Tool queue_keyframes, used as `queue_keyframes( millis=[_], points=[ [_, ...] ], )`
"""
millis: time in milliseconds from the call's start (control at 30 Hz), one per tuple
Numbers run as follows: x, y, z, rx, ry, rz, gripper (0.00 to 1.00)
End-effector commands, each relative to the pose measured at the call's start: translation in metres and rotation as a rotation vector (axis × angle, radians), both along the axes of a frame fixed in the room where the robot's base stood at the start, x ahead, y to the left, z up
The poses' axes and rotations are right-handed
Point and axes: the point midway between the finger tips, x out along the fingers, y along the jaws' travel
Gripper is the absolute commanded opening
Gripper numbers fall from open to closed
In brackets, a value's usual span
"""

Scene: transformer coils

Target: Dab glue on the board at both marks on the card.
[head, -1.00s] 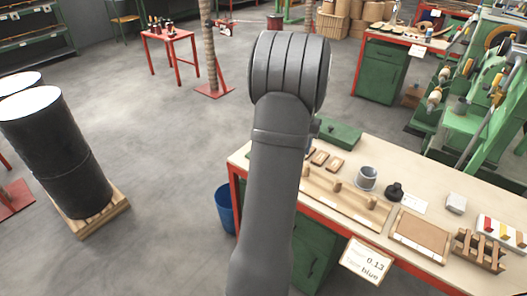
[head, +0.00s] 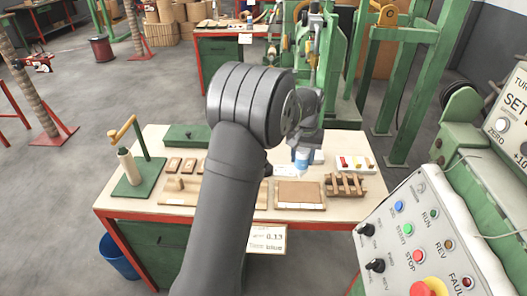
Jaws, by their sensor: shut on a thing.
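A brown board (head: 299,192) lies flat on the table, with a pale strip along its front edge. My gripper (head: 303,152) is above the table, just behind the board. It is partly hidden by my wrist, and its fingertips are too small to make out. A small pale-blue and white object (head: 302,160) shows directly below it and seems to be what it is shut on. A card (head: 268,239) hangs at the table's front edge.
A wooden rack (head: 346,185) stands right of the board, and a white tray with coloured pieces (head: 355,163) behind it. A long wooden strip with pegs (head: 180,192) lies left, partly behind my arm. A control panel (head: 425,235) fills the right foreground. A green stand (head: 140,175) is at the left.

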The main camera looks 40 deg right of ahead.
Motion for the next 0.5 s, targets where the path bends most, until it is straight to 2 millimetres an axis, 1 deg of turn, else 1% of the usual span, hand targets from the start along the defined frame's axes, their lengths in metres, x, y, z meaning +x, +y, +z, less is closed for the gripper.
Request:
queue_keyframes(
  millis=[33, 100, 200, 333, 500],
  points=[
    [-0.016, -0.009, 0.000, 0.000, 0.000, -0.020, 0.17],
    [-0.031, -0.017, -0.001, 0.001, 0.001, -0.036, 0.17],
    [-0.044, -0.024, -0.001, 0.001, 0.001, -0.049, 0.17],
    [-0.051, -0.027, -0.002, 0.001, 0.001, -0.055, 0.17],
    [-0.051, -0.027, -0.010, 0.001, 0.001, -0.055, 0.17]
  ],
)
